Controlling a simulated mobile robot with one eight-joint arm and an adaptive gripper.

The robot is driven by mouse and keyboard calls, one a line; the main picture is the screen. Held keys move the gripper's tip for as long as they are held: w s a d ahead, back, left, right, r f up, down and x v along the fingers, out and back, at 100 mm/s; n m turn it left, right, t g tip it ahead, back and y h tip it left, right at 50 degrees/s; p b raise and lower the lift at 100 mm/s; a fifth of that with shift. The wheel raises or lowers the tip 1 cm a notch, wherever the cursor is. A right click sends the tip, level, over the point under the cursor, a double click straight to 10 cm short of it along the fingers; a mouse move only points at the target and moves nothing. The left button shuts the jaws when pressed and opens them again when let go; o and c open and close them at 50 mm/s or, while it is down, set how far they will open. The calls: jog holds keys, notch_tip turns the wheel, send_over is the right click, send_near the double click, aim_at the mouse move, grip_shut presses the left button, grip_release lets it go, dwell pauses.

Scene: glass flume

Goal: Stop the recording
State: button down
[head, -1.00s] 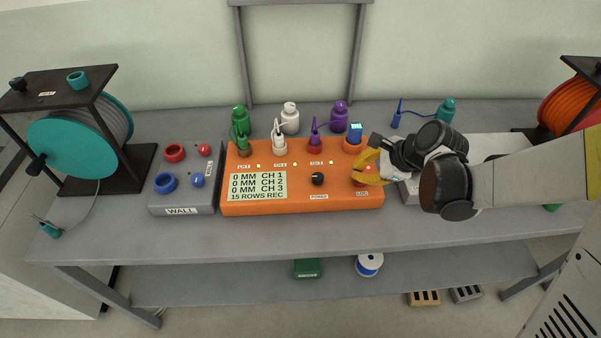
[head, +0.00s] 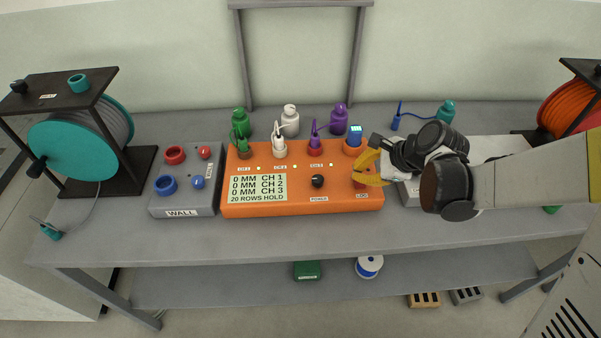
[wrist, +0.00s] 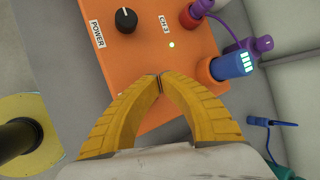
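An orange logger box (head: 300,200) stands on the grey bench. Its display (head: 257,189) reads 0 MM for CH 1, CH 2 and CH 3, and "20 ROWS HOLD" at the bottom. A black POWER knob (head: 318,181) is right of the display; it also shows in the wrist view (wrist: 126,20). My gripper (head: 357,181) is at the box's right end, just above the LOG label (head: 362,196). In the wrist view its yellow fingertips (wrist: 160,77) meet, with nothing seen between them.
Left of the box stands a grey WALL unit (head: 181,211) with red and blue parts. Green, white and purple plugs and a blue plug (head: 355,134) rise along the box's back edge. A teal cable reel (head: 72,147) is far left.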

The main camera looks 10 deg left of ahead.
jog(key=shift+r, duration=0.35)
notch_tip(320, 180, up, 6)
jog(key=p, duration=0.4)
jog(key=shift+r+p, duration=0.1)
jog(key=shift+p, duration=0.25)
dwell(0.4)
jog(key=s+d+r+n+t+h, duration=0.1)
jog(key=s+d+r+n+h, duration=0.2)
jog(key=s+d+r+n, duration=0.2)
jog(key=s+d+r+n+t+h, duration=0.2)
jog(key=s+d+r+n, duration=0.4)
jog(key=s+d+n, duration=0.4)
jog(key=s+d+h, duration=0.1)
jog(key=s, duration=0.2)
jog(key=shift+s+n, duration=0.35)
jog(key=shift+n, duration=0.05)
jog(key=shift+d, duration=0.1)
dwell(1.5)
